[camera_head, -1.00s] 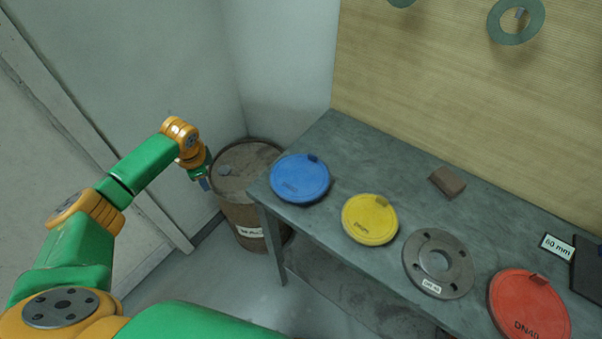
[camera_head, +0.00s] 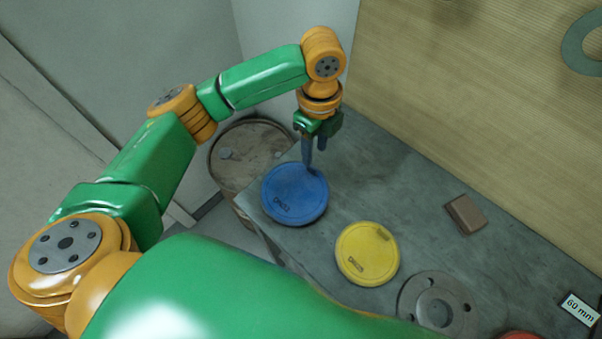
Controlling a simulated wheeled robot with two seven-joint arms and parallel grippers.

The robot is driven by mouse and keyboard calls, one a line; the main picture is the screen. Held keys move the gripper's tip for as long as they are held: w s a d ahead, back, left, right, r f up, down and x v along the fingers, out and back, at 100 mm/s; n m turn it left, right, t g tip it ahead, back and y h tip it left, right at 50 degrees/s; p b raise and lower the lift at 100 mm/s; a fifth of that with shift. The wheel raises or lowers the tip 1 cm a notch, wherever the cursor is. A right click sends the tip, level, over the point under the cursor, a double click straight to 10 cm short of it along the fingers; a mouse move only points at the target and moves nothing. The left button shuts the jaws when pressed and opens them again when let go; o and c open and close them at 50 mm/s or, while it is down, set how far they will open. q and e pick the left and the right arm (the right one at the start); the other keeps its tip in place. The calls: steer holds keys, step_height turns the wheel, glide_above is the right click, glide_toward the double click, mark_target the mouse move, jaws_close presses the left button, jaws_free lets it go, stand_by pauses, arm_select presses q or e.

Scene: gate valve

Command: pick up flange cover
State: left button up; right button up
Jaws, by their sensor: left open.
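Round flange covers lie on the grey workbench (camera_head: 420,210). The blue cover (camera_head: 293,196) is at the left end, the yellow cover (camera_head: 367,255) is to its right, and a sliver of the red cover (camera_head: 522,336) shows at the bottom edge. My left gripper (camera_head: 314,162) points down over the far right part of the blue cover, its fingers apart. Its fingers hide the tab seen earlier on that cover. Whether a fingertip touches the cover I cannot tell. My right gripper is out of view.
A grey metal flange (camera_head: 438,303) with bolt holes lies right of the yellow cover. A brown block (camera_head: 466,214) and a "60 mm" sign (camera_head: 580,308) are farther right. A rusty barrel (camera_head: 240,160) stands left of the bench. A ribbed panel (camera_head: 480,100) rises behind.

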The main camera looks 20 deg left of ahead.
mark_target(312, 166)
arm_select(q)
steer(key=f, duration=0.1)
steer(key=s+f, duration=0.1)
steer(key=f+p, duration=0.1)
steer(key=shift+s+f, duration=0.4)
steer(key=shift+w+f, duration=0.25)
steer(key=shift+f, duration=0.05)
steer(key=shift+w+f, duration=0.15)
steer(key=shift+w, duration=0.2)
steer(key=shift+c, duration=0.4)
steer(key=c, duration=0.4)
steer(key=shift+s, duration=0.15)
jaws_close()
steer(key=shift+s, duration=0.1)
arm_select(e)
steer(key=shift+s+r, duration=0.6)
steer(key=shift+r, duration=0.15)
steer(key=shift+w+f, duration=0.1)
